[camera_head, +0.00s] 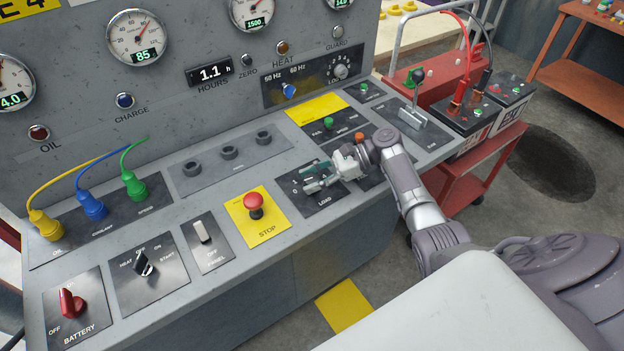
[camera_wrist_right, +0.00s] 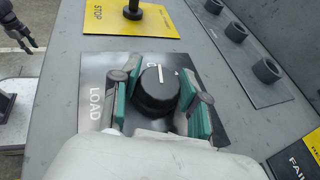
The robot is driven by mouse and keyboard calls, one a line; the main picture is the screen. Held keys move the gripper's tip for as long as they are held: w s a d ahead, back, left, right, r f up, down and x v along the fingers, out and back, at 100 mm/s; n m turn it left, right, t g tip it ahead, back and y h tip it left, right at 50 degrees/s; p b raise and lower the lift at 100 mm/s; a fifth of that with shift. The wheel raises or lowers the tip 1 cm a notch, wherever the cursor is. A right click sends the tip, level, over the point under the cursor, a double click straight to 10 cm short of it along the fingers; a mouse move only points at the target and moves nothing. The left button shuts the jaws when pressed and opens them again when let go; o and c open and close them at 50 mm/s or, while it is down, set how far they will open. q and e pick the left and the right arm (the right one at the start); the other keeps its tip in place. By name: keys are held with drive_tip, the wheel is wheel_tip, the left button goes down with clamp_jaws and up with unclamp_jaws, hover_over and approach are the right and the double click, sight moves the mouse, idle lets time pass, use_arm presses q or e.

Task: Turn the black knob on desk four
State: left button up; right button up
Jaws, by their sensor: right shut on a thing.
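The black knob (camera_wrist_right: 156,90) sits on the black LOAD plate (camera_wrist_right: 96,75) of the grey desk. A white pointer line on its top points up in the right wrist view. My right gripper (camera_head: 314,177) is down at the knob, with green-padded fingers on either side of it, shut on it. In the head view the fingers largely hide the knob on the LOAD plate (camera_head: 325,203). What looks like my left gripper (camera_wrist_right: 24,35) shows small and dark at the upper left of the right wrist view, away from the desk; its opening is unclear.
A red STOP button (camera_head: 254,203) stands left of the LOAD plate. A black heat switch (camera_head: 144,264) and red battery switch (camera_head: 70,301) sit farther left. Batteries (camera_head: 475,112) stand on a red cart at right.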

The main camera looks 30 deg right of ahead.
idle(0.3)
drive_tip(key=o, duration=1.1)
drive_tip(key=shift+o, duration=0.2)
drive_tip(key=v, duration=1.2)
